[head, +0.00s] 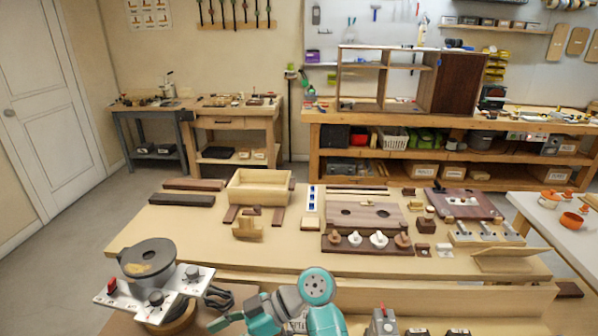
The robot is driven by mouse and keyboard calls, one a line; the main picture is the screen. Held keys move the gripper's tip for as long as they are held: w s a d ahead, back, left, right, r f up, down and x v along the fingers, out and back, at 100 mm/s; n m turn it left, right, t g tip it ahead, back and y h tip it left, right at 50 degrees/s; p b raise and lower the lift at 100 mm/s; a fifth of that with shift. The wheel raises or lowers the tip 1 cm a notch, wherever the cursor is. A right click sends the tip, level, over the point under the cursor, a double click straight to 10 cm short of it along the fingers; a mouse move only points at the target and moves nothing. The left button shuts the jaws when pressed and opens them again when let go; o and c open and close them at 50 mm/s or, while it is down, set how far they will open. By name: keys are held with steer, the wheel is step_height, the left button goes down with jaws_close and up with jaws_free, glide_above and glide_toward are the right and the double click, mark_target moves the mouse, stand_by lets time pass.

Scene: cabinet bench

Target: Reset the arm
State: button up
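My arm (316,287) shows at the bottom centre as teal and grey links with a round teal joint cap. It is folded low, at the near edge of the workbench (150,237).
A silver machine with a dark round top (148,258) stands close on the left. The bench bears an open wooden box (259,187), a board with round holes (362,214), and several knobs and blocks. A white table (541,215) stands right. Grey floor is open at left.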

steer(key=s+d+f+m+t+h, duration=0.1)
steer(key=s+d+f+m+t, duration=0.3)
steer(key=f, duration=0.3)
steer(key=s+d+f+m+t+h, duration=0.1)
steer(key=d+f+m+t, duration=0.2)
steer(key=d+f+m, duration=0.3)
steer(key=s+d+f+m+t+h, duration=0.1)
steer(key=s+d+f+m+t, duration=0.25)
steer(key=f, duration=0.55)
steer(key=s+d+f+m+t+h, duration=0.2)
steer(key=s+d+t+h, duration=0.15)
steer(key=d, duration=0.25)
steer(key=s+d+r+m+t+h, duration=0.2)
steer(key=s+d+r+m+h, duration=0.2)
steer(key=s+d, duration=0.8)
steer(key=s+d+r+t+h, duration=0.2)
steer(key=s+d+r+t, duration=0.1)
steer(key=s+r, duration=0.9)
steer(key=shift+r+m, duration=0.35)
steer(key=shift+r, duration=0.5)
